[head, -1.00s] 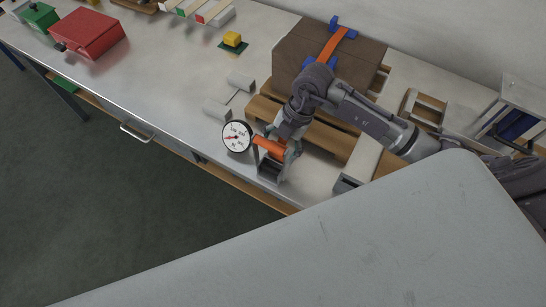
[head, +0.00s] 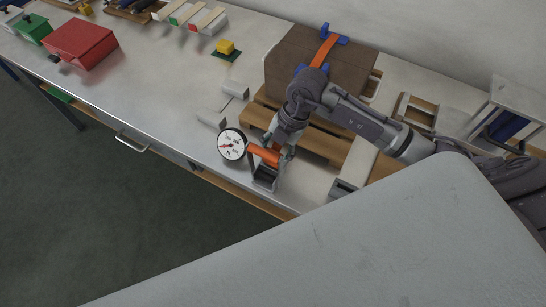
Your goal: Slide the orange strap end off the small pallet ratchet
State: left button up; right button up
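The orange strap end (head: 261,154) is a short band sticking out to the left at the top of the small grey ratchet (head: 264,179), near the bench's front edge. My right gripper (head: 278,151) points down from above at the strap end, with orange showing at its fingers. The fingers look close about the strap, but the view is too small to tell whether they grip it. They hide part of the strap and the ratchet's back. My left gripper is out of view.
A round white dial (head: 232,144) stands just left of the strap end. Behind are a wooden pallet (head: 318,143) and a brown box (head: 292,62) with an orange strap. A grey and wood piece (head: 352,167) lies right of the ratchet.

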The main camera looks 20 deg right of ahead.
jog(key=shift+w+r+p, duration=0.1)
jog(key=shift+r+p, duration=1.2)
jog(key=shift+r, duration=0.45)
jog(key=shift+a+r+p, duration=0.1)
jog(key=shift+r+p, duration=0.2)
jog(key=shift+r, duration=0.05)
jog(key=shift+c, duration=0.8)
jog(key=shift+r+p, duration=1.15)
jog(key=shift+r, duration=0.1)
